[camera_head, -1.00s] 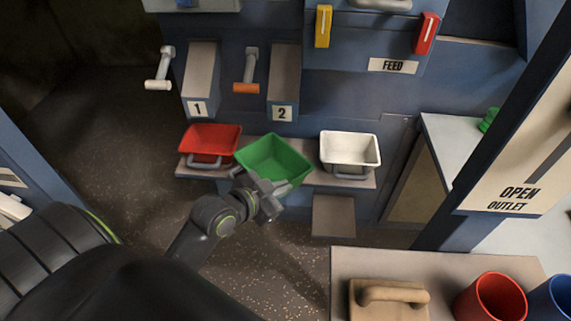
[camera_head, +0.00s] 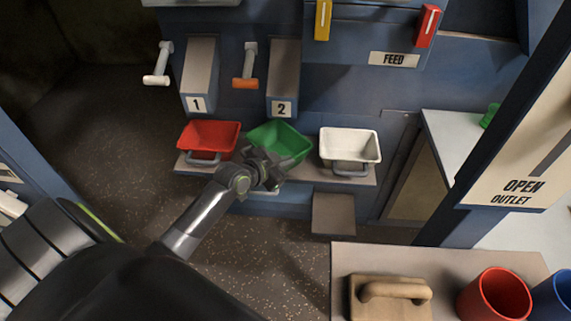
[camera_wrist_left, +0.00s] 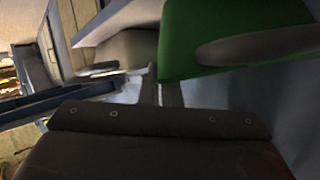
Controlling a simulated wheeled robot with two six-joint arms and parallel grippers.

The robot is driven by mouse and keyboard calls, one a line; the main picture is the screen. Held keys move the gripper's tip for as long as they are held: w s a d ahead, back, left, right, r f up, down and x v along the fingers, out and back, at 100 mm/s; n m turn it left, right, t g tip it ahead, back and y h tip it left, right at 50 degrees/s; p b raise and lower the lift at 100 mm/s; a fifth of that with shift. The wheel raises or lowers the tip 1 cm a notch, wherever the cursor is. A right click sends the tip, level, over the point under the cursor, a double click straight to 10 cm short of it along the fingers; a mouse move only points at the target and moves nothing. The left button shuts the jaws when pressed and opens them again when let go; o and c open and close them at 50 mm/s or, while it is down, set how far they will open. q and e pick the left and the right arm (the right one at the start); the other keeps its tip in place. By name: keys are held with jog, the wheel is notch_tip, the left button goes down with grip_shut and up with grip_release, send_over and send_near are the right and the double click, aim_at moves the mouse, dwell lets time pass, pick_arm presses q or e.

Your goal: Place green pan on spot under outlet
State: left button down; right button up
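The green pan (camera_head: 281,141) is at the shelf (camera_head: 306,172) between the red pan and the white pan, below the grey chute marked 2 (camera_head: 284,75). It sits slightly turned against its neighbours. I cannot tell whether its base touches the shelf. My left gripper (camera_head: 268,172) is at the pan's front edge, shut on its handle, which the gripper mostly hides. In the left wrist view the green pan (camera_wrist_left: 185,45) fills the upper right with a grey handle beside it. My right gripper is not in view.
The red pan (camera_head: 209,135) stands close on the left under chute 1 (camera_head: 199,75); the white pan (camera_head: 350,145) stands on the right. An orange-ended lever (camera_head: 246,84) hangs beside chute 2. A counter (camera_head: 440,262) with a wooden float and cups is at lower right.

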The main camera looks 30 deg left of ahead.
pick_arm(q)
jog(key=shift+w+f, duration=0.2)
jog(key=shift+f, duration=0.25)
jog(key=c, duration=2.1)
grip_release()
jog(key=o, duration=0.5)
jog(key=shift+c, duration=0.2)
jog(key=shift+s+a+r, duration=0.2)
jog(key=shift+s, duration=0.3)
jog(key=p+v, duration=0.1)
jog(key=v, duration=1)
jog(key=shift+p, duration=0.35)
